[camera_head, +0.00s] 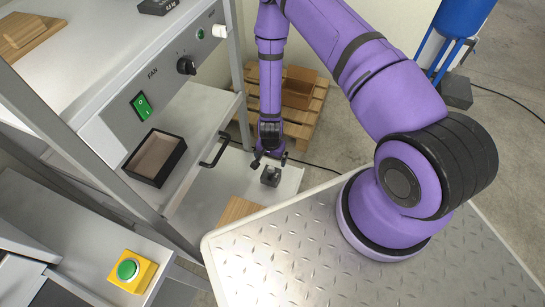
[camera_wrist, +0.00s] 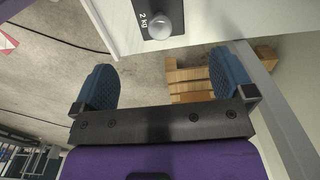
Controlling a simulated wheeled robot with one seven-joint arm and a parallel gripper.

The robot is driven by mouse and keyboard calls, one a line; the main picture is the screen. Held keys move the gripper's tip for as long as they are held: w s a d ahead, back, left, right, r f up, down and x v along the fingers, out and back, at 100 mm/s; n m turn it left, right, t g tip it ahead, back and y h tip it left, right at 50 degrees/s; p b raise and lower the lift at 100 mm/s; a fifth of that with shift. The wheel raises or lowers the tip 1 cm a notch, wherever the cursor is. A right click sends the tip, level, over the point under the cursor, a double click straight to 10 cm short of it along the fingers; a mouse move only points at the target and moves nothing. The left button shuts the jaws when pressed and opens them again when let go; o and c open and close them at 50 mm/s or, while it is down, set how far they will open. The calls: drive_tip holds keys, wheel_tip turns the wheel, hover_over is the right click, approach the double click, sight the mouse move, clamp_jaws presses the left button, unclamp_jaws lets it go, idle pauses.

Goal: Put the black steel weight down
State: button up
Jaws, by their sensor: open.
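The black steel weight (camera_head: 271,176) stands on a pale shelf below the panel, near its right end. In the wrist view the weight (camera_wrist: 153,18) shows at the top edge, with a "2 kg" label and a round silver knob; its upper part is cut off by the frame. My gripper (camera_head: 268,158) is just beside the weight at the end of the hanging arm. In the wrist view its two blue pads (camera_wrist: 164,78) are wide apart with nothing between them, and the weight lies beyond them.
A dark open tray (camera_head: 155,158) and a black handle (camera_head: 215,149) are to the left. The grey panel has a green switch (camera_head: 141,105) and a black knob (camera_head: 186,65). A wooden pallet (camera_head: 300,126) with a brown box is behind. A yellow button box (camera_head: 132,271) is at lower left.

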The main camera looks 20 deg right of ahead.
drive_tip(key=shift+r, duration=0.15)
drive_tip(key=w+r+n+t+y, duration=0.1)
drive_tip(key=w+r, duration=0.3)
drive_tip(key=r, duration=0.6)
drive_tip(key=w+r+n, duration=0.1)
drive_tip(key=w+r, duration=0.4)
drive_tip(key=r, duration=0.5)
wheel_tip(320, 180, up, 21)
drive_tip(key=s+d+n+t, duration=0.1)
drive_tip(key=s+n+t, duration=0.1)
drive_tip(key=n, duration=0.1)
drive_tip(key=s+d+r+n, duration=0.1)
drive_tip(key=s+r, duration=0.4)
drive_tip(key=r, duration=0.3)
drive_tip(key=s+d+r+n, duration=0.1)
drive_tip(key=s+r, duration=0.3)
drive_tip(key=r, duration=0.4)
drive_tip(key=s+d+r, duration=0.1)
drive_tip(key=s+r, duration=0.2)
drive_tip(key=s, duration=0.3)
drive_tip(key=s+d+r+n+t, duration=0.1)
drive_tip(key=s+r, duration=0.2)
drive_tip(key=s, duration=0.3)
drive_tip(key=s+d+r+n+t+h, duration=0.1)
drive_tip(key=s+d+r, duration=0.1)
drive_tip(key=s, duration=0.4)
drive_tip(key=shift+v, duration=0.75)
drive_tip(key=shift+w+a, duration=0.15)
